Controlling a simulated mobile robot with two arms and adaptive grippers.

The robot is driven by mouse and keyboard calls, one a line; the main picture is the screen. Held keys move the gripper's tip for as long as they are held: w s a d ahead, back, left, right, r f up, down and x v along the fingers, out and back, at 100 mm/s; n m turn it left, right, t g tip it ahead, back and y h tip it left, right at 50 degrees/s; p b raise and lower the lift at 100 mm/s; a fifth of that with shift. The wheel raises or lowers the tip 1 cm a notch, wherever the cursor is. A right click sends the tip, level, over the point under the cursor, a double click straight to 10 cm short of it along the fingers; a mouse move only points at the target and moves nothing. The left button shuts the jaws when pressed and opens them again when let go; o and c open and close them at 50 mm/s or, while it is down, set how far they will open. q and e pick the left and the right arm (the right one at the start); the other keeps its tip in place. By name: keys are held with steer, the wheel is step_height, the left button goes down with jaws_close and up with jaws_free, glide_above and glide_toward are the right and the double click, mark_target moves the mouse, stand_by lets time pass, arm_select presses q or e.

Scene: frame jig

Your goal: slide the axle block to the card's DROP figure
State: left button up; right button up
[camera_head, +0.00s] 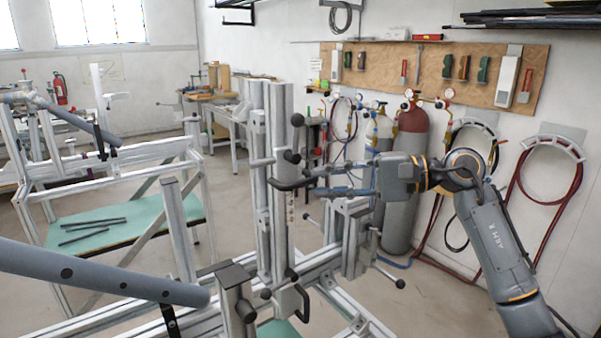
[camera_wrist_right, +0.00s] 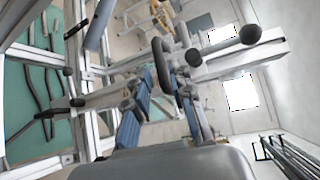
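My right gripper (camera_head: 318,182) reaches in from the right at the jig's upright aluminium posts (camera_head: 278,130). Its blue-padded fingers are apart in the right wrist view (camera_wrist_right: 166,72). A black looped handle (camera_head: 286,185) on the post lies at the fingertips. In the right wrist view the handle (camera_wrist_right: 163,62) shows between and just ahead of the fingers; I cannot tell whether they touch it. The handle seems fixed to a block on the post, but I cannot tell for sure that this is the axle block. No readable card or DROP figure shows. My left gripper is not in view.
Black clamp knobs (camera_head: 297,119) stick out from the post. A second looped handle (camera_head: 301,303) sits lower on the jig. A grey tube (camera_head: 100,277) crosses the lower left. Gas cylinders (camera_head: 409,135) stand behind my right arm. Open floor (camera_head: 430,300) lies at right.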

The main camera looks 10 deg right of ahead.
mark_target(305, 183)
steer(key=p+x, duration=0.1)
steer(key=x, duration=0.3)
steer(key=shift+a, duration=0.1)
steer(key=shift+w+a+f+p, duration=0.15)
steer(key=shift+w+a+p, duration=0.15)
steer(key=shift+a, duration=0.2)
steer(key=shift+s, duration=0.1)
jaws_close()
